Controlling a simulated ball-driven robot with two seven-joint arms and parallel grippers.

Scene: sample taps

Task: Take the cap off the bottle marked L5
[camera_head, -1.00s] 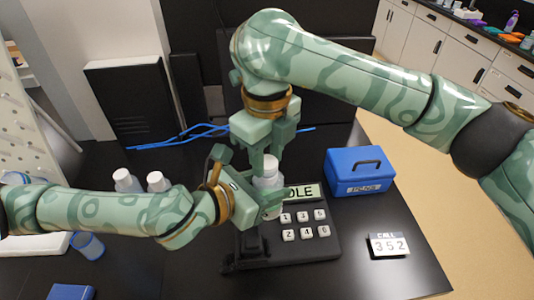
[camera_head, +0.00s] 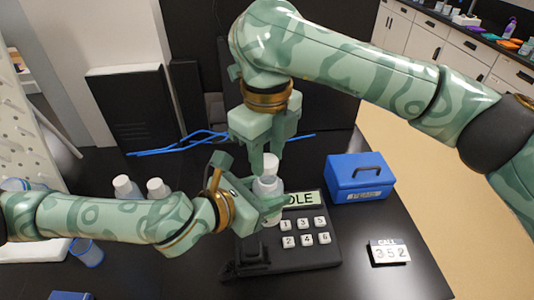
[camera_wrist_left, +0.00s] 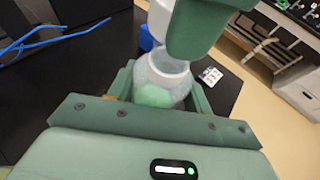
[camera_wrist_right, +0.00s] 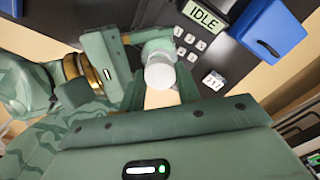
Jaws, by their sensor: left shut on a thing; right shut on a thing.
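A pale translucent bottle (camera_head: 268,187) stands upright in my left gripper (camera_head: 270,203), which is shut around its body above the keypad device. It also shows in the left wrist view (camera_wrist_left: 160,95). No L5 mark is readable. My right gripper (camera_head: 270,152) comes from above and is shut on the white cap (camera_head: 270,164). In the left wrist view the cap (camera_wrist_left: 158,18) sits above the bottle's pale round neck and looks apart from it. The right wrist view shows the cap (camera_wrist_right: 160,75) between my right fingers, with the bottle behind it.
A keypad device (camera_head: 290,258) with an IDLE display lies below the grippers. Two white-capped bottles (camera_head: 124,187) (camera_head: 157,188) stand at left. A blue box (camera_head: 358,178) and a CALL 352 sign (camera_head: 389,252) are at right. Blue tubing (camera_head: 185,141) lies at the back.

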